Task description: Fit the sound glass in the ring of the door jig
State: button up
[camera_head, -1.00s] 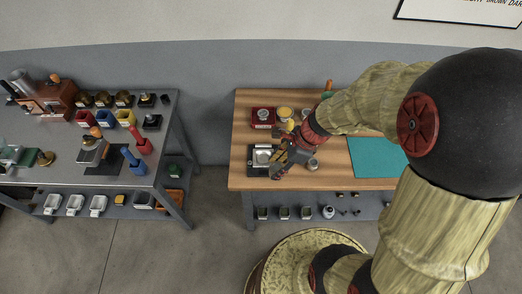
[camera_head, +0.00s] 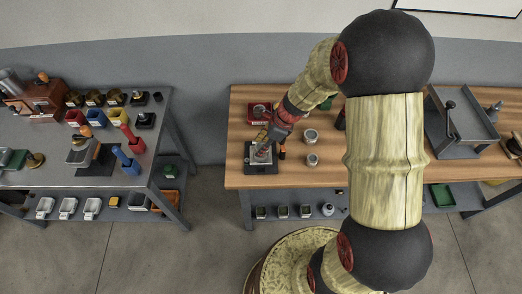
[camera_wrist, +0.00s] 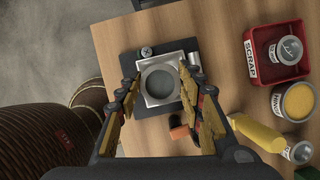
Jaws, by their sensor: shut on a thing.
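The door jig (camera_head: 276,171) is a dark plate near the left front of the wooden bench. It shows in the wrist view (camera_wrist: 134,60) with a pale square metal frame (camera_wrist: 144,99) on it. Inside the frame's round ring is a grey-green disc (camera_wrist: 160,83), which looks like the glass. My gripper (camera_head: 263,153) is over the jig, pointing down. In the wrist view its fingers (camera_wrist: 159,78) stand on the left and right of the frame and disc, closed on what appears to be the glass. The contact and whether the glass is seated cannot be made out.
A red tray marked SCRAP (camera_wrist: 249,68) holds a round tin (camera_wrist: 286,50). A yellow-topped tin (camera_wrist: 295,102) stands nearby. Two pale tins (camera_head: 310,136) (camera_head: 312,160) are right of the jig. An orange-and-black item (camera_wrist: 180,131) lies close to the jig.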

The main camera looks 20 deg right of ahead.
jog(key=shift+w+f, duration=0.35)
jog(key=shift+f, duration=0.15)
jog(key=shift+w+f+b, duration=0.1)
jog(key=shift+f+b, duration=0.75)
jog(key=shift+f, duration=0.7)
jog(key=shift+s+f, duration=0.2)
jog(key=shift+f, duration=0.25)
jog(key=o, duration=1.3)
jog(key=shift+f, duration=0.15)
